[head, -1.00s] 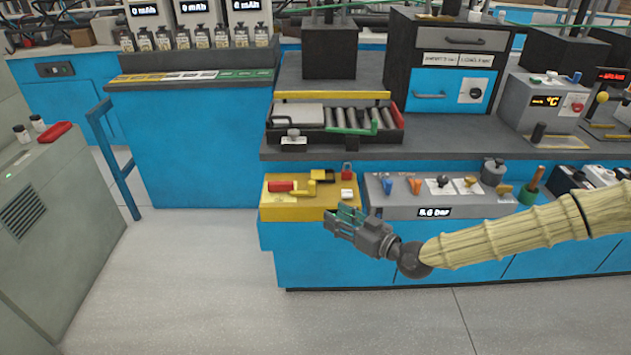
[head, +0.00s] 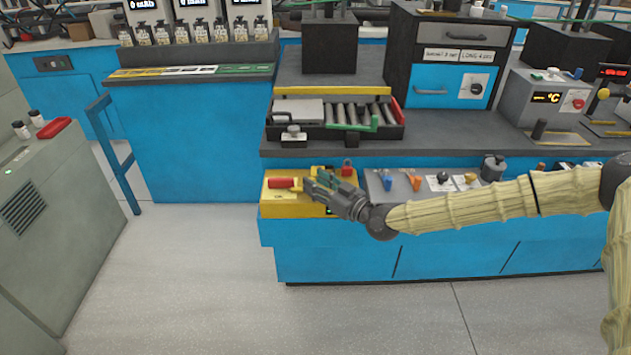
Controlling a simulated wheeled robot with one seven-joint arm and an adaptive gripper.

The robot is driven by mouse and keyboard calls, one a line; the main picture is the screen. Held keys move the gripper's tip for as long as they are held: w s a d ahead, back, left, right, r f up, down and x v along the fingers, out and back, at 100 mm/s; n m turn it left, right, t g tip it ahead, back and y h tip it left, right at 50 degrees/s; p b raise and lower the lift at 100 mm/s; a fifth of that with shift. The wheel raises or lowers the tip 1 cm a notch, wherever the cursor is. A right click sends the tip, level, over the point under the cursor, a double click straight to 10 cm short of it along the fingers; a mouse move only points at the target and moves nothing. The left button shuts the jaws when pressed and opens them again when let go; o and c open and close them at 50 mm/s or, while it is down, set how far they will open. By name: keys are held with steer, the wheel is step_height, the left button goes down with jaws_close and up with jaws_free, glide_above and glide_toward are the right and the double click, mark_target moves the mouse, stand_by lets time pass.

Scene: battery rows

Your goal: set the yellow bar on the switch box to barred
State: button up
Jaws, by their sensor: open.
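The yellow switch box (head: 285,209) sits on the lower ledge of the blue bench, left of a grey panel. A red handle (head: 281,183) lies at its left, and a small red padlock (head: 347,168) stands at its back right. My gripper (head: 313,181) is open and reaches in from the right over the middle of the box. It covers most of the yellow bar just right of the red handle, so I cannot tell the bar's setting, or whether the fingers touch it.
The grey panel (head: 375,205) with several knobs lies right of the box, partly under my arm. A roller tray (head: 290,134) stands on the worktop above. The floor (head: 200,280) in front is clear.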

steer(key=shift+w+a, duration=0.25)
steer(key=shift+a, duration=0.05)
jaws_close()
steer(key=shift+a+b, duration=0.3)
steer(key=shift+a, duration=1)
jaws_free()
steer(key=shift+a, duration=0.2)
